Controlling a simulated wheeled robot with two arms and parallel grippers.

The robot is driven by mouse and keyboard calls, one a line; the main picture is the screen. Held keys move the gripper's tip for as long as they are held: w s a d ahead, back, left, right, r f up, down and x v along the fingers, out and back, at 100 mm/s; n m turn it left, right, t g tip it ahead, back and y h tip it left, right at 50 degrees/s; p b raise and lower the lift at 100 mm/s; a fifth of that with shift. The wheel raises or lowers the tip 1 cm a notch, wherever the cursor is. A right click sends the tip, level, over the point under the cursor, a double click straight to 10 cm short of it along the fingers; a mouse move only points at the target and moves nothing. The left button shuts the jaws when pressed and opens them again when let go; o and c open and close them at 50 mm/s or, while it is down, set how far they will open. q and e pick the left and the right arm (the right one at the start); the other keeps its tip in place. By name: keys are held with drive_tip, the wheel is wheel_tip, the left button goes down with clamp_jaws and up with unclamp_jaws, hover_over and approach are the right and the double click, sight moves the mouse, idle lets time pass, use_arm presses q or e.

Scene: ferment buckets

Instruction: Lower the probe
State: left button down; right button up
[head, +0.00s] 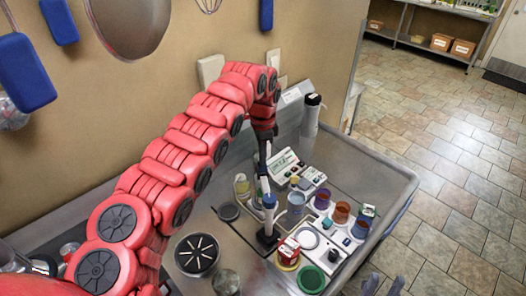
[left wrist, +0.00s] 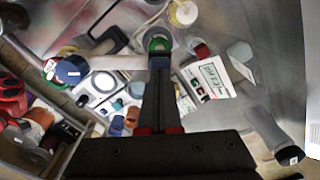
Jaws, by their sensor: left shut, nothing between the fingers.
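A probe stand with a dark base (head: 268,240) stands on the metal table. A blue-capped piece (head: 269,201), seemingly the probe holder, is at its upper part. In the left wrist view a pale horizontal arm (left wrist: 115,62) ends in the blue cap (left wrist: 72,69). My left gripper (head: 263,178) points down just above and behind the blue cap. Its closed, empty fingers also show in the left wrist view (left wrist: 160,66), by the pale arm; I cannot tell if they touch.
Coloured cups (head: 342,212) stand in a row right of the stand. A dark-topped bottle (head: 311,115) stands behind. The tiled floor is clear.

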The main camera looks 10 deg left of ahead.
use_arm(q)
drive_tip(key=shift+r, duration=0.15)
drive_tip(key=shift+r+p, duration=0.5)
drive_tip(key=shift+r, duration=1.95)
drive_tip(key=c, duration=1.5)
unclamp_jaws()
drive_tip(key=shift+c, duration=0.2)
